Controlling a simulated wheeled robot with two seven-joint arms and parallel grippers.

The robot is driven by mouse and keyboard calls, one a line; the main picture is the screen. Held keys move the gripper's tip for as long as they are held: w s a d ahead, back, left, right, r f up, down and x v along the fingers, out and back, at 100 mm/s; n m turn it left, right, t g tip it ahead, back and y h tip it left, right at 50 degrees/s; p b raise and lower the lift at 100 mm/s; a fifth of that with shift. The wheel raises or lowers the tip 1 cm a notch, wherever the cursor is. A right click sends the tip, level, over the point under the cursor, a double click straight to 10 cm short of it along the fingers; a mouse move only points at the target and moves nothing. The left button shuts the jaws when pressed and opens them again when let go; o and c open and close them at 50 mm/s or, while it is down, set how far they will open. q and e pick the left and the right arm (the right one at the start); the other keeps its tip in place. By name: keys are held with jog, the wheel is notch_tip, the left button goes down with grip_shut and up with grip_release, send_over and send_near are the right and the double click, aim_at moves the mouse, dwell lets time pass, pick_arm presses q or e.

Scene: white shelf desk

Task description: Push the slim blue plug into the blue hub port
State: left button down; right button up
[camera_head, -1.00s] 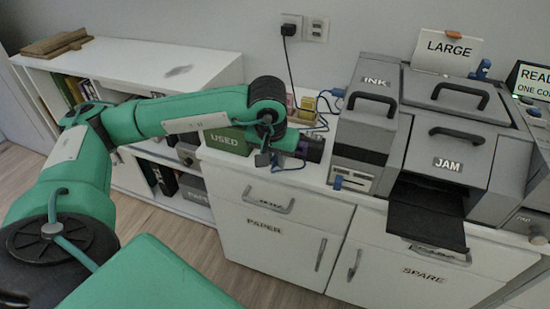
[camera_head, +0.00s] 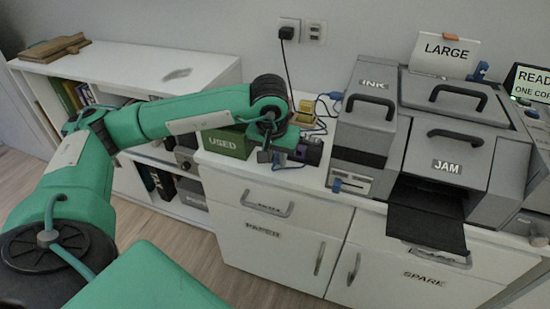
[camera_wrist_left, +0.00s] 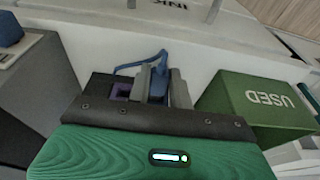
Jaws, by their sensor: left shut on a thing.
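My left gripper (camera_head: 284,157) is over the counter, in front of the green USED box and left of the printer. In the left wrist view its grey fingers (camera_wrist_left: 160,92) are shut on a slim blue plug (camera_wrist_left: 158,77). A thin blue cable (camera_wrist_left: 128,68) loops from the plug to the left. The plug's tip is hard to make out. A dark block with a purple part (camera_head: 308,152) shows beside the gripper, and purple (camera_wrist_left: 122,90) also shows left of the fingers. I cannot tell whether this is the hub. No blue port shows clearly. My right gripper is not in view.
The green USED box (camera_head: 229,141) stands close to the gripper. The grey printer (camera_head: 445,150) stands to the right, with a blue piece (camera_head: 337,184) low on its front left. A black cord hangs from the wall plug (camera_head: 287,33). Some counter surface (camera_head: 300,178) is clear.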

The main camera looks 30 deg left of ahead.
pick_arm(q)
jog(key=shift+w+a, duration=0.1)
jog(key=shift+w, duration=0.35)
jog(key=c, duration=1.2)
grip_release()
jog(key=p+v, duration=0.2)
jog(key=v, duration=1.1)
jog(key=shift+r, duration=0.45)
